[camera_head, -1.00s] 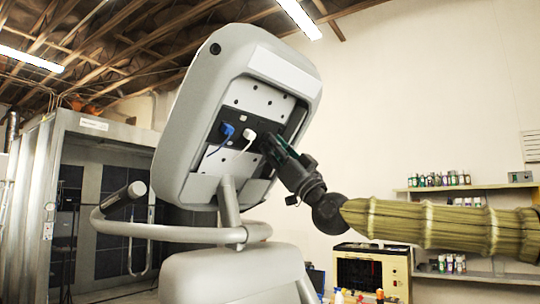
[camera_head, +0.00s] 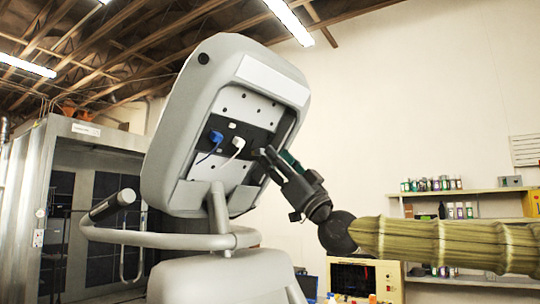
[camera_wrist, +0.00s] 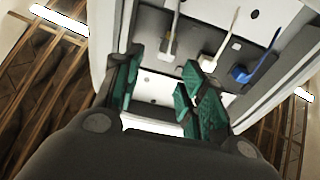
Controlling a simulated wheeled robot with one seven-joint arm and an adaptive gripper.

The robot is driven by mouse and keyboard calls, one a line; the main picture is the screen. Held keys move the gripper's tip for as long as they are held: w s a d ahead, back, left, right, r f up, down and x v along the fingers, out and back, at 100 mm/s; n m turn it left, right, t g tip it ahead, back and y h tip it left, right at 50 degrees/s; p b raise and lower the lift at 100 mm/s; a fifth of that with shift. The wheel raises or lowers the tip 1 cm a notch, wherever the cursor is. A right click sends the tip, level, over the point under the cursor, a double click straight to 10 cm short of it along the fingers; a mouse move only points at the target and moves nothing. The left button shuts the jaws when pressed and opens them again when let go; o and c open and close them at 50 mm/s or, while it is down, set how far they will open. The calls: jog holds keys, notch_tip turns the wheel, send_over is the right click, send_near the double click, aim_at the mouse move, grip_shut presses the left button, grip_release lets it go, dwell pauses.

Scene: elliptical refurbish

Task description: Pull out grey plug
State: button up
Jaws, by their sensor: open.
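The grey plug (camera_wrist: 168,46) sits in the dark recessed strip of the console's back panel, with its cable running upward in the wrist view. My gripper (camera_wrist: 163,70) is open, its green-padded fingers either side of the line to the grey plug, which shows just beyond the tips. Nothing is between the fingers. In the head view my gripper (camera_head: 265,156) is at the right part of the panel and largely hides the grey plug. A white plug (camera_head: 238,142) and a blue plug (camera_head: 215,136) sit to its left; the wrist view shows the white plug (camera_wrist: 208,63) and blue plug (camera_wrist: 240,74) right of the grey one.
The tilted console housing (camera_head: 165,150) has a raised rim around the recessed panel. A grey handrail (camera_head: 170,240) curves below it. Shelves with bottles (camera_head: 430,185) and a yellowish box (camera_head: 362,280) stand behind at right. Open air lies around my arm.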

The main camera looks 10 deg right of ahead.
jog(key=v, duration=0.8)
jog(key=shift+f, duration=0.2)
jog(key=shift+d, duration=0.1)
jog(key=shift+d, duration=0.1)
